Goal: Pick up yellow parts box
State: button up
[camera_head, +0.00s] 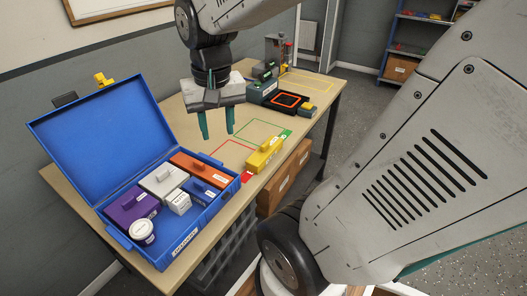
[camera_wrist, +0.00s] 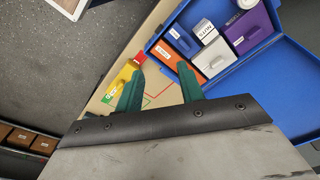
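The yellow parts box (camera_head: 264,155) lies on the table near its front edge, right of the blue case, with a small handle on top. In the wrist view the yellow box (camera_wrist: 120,85) shows at the left, partly behind one finger. My gripper (camera_head: 217,134) hangs above the table, its two teal fingers spread and nothing between them. It is left of and higher than the yellow box in the head view.
An open blue case (camera_head: 95,128) holds purple, white, orange and blue boxes and a round container. Red and green outlines mark the table (camera_head: 178,103). A device (camera_head: 285,98) with an orange square stands behind the yellow box. Cardboard boxes (camera_head: 287,180) sit below the table edge.

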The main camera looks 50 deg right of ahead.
jog(key=w+d+f+m, duration=0.2)
jog(key=d+f+m, duration=0.1)
jog(key=d, duration=0.4)
jog(key=w+d+f+m, duration=0.3)
jog(key=d+f+m, duration=0.1)
jog(key=d, duration=0.3)
jog(key=m, duration=0.4)
send_over(265, 144)
jog(key=shift+g, duration=0.4)
notch_tip(265, 144, down, 5)
jog(key=shift+s+f, duration=0.15)
jog(key=shift+f, duration=0.05)
notch_tip(265, 144, down, 7)
jog(key=shift+d+f, duration=0.1)
jog(key=shift+f, duration=0.4)
grip_shut()
